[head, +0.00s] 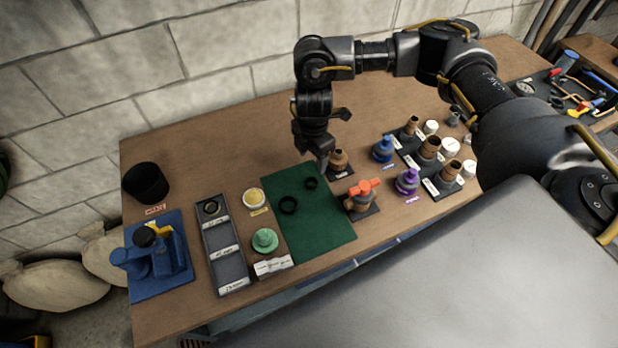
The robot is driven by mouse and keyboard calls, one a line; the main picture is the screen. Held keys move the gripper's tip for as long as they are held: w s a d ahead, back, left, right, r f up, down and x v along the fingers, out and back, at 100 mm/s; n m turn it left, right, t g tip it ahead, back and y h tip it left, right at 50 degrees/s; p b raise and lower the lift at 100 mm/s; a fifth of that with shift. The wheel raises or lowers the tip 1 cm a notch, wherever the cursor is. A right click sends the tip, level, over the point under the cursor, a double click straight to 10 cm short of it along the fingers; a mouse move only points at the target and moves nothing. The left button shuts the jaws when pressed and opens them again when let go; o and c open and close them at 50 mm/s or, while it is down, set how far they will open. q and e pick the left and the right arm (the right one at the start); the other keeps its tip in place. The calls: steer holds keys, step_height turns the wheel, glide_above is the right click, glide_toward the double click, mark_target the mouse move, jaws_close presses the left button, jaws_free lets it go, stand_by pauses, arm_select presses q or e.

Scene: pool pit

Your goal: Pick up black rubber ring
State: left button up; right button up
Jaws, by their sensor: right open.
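Two black rubber rings lie flat and apart on the green mat (325,232). The larger ring (288,213) is left of the mat's middle, and the smaller ring (311,189) is near its upper right. Another dark ring (211,208) lies in the top compartment of the grey tray (226,262). My right gripper (323,164) points down just above and right of the smaller ring in the picture. It is open and holds nothing that I can see. My left gripper is out of view.
A brown fitting (339,158) stands close behind the right gripper. An orange-handled valve (362,195) stands right of the mat. A green cap (265,240), yellow tub (254,198), blue vise-like fixture (152,254) and black cup (146,182) are left. Several fittings crowd the right; the back left is clear.

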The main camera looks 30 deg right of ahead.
mark_target(311, 184)
steer(key=f, duration=0.4)
steer(key=shift+s, duration=0.2)
steer(key=shift+w+f, duration=0.1)
steer(key=shift+f, duration=0.25)
steer(key=shift+w+f, duration=0.1)
steer(key=shift+f, duration=0.25)
step_height(311, 184, down, 4)
steer(key=shift+a+r+p, duration=0.15)
steer(key=shift+r+p, duration=0.05)
steer(key=shift+p, duration=0.7)
steer(key=shift+f, duration=0.6)
steer(key=c, duration=1.1)
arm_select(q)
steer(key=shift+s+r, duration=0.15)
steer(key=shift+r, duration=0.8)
arm_select(e)
steer(key=shift+o, duration=0.2)
